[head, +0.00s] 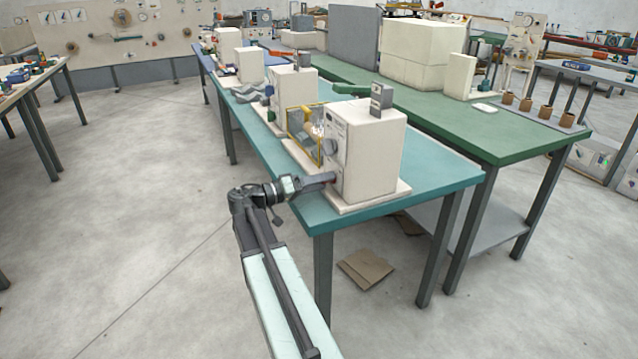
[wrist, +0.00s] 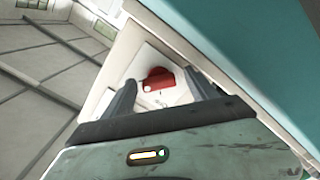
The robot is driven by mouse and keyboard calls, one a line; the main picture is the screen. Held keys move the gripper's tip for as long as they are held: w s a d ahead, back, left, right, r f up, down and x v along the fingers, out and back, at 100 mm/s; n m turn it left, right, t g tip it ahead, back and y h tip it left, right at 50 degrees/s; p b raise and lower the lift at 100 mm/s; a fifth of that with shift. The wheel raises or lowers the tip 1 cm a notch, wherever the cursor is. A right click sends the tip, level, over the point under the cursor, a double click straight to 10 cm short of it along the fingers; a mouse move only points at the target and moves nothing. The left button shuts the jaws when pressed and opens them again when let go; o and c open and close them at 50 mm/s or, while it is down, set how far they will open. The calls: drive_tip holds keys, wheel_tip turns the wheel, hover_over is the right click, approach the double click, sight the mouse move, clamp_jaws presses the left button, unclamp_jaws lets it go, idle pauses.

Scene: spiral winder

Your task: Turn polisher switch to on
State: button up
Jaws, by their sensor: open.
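The cream box-shaped machine (head: 372,150), seemingly the polisher, stands at the near end of the teal table. My gripper (head: 332,178) is at the lower part of its left-facing side. In the wrist view my gripper (wrist: 160,78) is open, with one dark finger on each side of a red part (wrist: 158,79) on a white face. This red part looks like the switch; it lies between and beyond the fingertips. I cannot tell whether the fingers touch it or which position it is in. In the head view the gripper hides the switch.
The teal table (head: 440,178) carries more cream machines behind this one. A green table (head: 480,135) runs alongside. Flattened cardboard (head: 365,268) lies on the floor.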

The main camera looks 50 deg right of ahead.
drive_tip(key=v, duration=0.7)
drive_tip(key=shift+w+a, duration=0.15)
drive_tip(key=shift+a, duration=0.15)
drive_tip(key=a+f+n+t+y, duration=0.2)
drive_tip(key=a+f+n+y, duration=0.25)
drive_tip(key=a+f, duration=0.6)
drive_tip(key=s+a+f+n+t+y, duration=0.1)
drive_tip(key=a+f+n+t+y, duration=0.3)
drive_tip(key=a, duration=1.1)
drive_tip(key=a+f+n+t+y, duration=0.1)
drive_tip(key=a+f+n+y, duration=0.2)
drive_tip(key=a+f+y, duration=0.75)
drive_tip(key=a+r+h+p, duration=0.1)
drive_tip(key=a+r+p, duration=0.1)
drive_tip(key=r+p, duration=0.9)
drive_tip(key=a+r+n+h+p, duration=0.1)
drive_tip(key=a+r+p, duration=0.1)
drive_tip(key=r+p, duration=1)
drive_tip(key=shift+r, duration=0.85)
